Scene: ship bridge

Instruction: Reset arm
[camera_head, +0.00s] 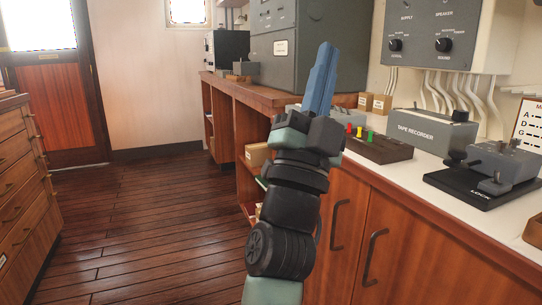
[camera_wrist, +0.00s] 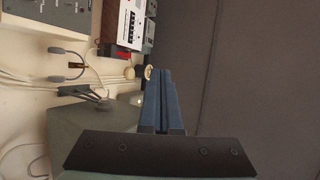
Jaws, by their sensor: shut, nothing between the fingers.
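My gripper (camera_head: 328,50) is raised above the counter in the head view, its blue fingers pointing up and together. My arm rises from the bottom middle of that view. In the wrist view my gripper (camera_wrist: 153,72) shows its two blue fingers side by side and closed, with nothing held between them. The fingers appear clear of the counter and its objects.
A large grey cabinet (camera_head: 300,70) stands behind. Wooden drawers (camera_head: 22,180) are at left. The floor (camera_head: 140,220) between is clear.

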